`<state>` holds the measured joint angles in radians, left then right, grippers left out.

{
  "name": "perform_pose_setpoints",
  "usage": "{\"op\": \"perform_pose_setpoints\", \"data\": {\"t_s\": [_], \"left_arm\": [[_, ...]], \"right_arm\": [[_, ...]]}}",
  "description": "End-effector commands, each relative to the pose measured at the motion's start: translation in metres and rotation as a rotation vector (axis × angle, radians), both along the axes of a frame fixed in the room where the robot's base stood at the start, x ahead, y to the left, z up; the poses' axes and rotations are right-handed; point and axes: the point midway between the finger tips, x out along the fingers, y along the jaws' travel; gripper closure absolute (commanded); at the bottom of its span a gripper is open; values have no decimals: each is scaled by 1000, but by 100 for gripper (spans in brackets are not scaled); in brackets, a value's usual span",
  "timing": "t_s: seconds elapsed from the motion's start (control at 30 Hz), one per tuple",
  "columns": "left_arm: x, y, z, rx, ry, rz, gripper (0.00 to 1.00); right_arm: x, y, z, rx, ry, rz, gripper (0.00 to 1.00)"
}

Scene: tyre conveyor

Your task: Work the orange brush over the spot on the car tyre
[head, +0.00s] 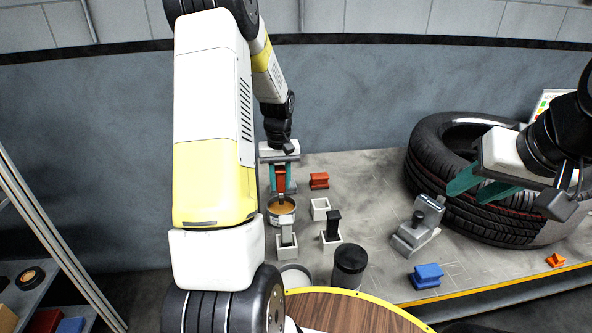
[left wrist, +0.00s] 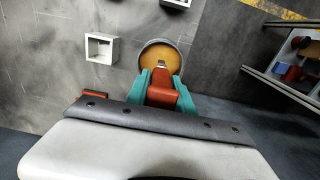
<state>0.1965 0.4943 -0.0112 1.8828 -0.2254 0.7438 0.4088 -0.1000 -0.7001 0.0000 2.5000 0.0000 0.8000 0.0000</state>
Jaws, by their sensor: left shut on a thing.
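My left gripper (head: 280,188) points down, its teal fingers shut on the orange brush (head: 280,177). The brush's orange-red handle also shows between the fingers in the left wrist view (left wrist: 163,94). The brush's lower end is at a round tin (head: 281,206) with amber contents, also seen in the left wrist view (left wrist: 160,52); how deep it reaches I cannot tell. The car tyre (head: 480,215) lies at the right of the table. No spot on it is clear to me. My right gripper (head: 480,187) is open and empty in front of the tyre.
A red block (head: 319,181), small square holders (head: 320,208), a black cup (head: 349,266), a grey device (head: 418,226) and a blue block (head: 426,276) stand on the grey table. A small orange piece (head: 555,260) lies at the front right. A wall closes the back.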

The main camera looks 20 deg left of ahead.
Motion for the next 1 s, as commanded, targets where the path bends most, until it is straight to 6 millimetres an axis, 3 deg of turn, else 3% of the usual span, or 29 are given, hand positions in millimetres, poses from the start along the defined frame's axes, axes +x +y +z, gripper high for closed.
{"op": "perform_pose_setpoints", "data": {"t_s": [1.0], "left_arm": [[0, 0, -21, 0, 0, 0, 100]], "right_arm": [[0, 0, 0, 0, 0, 0, 64]]}}
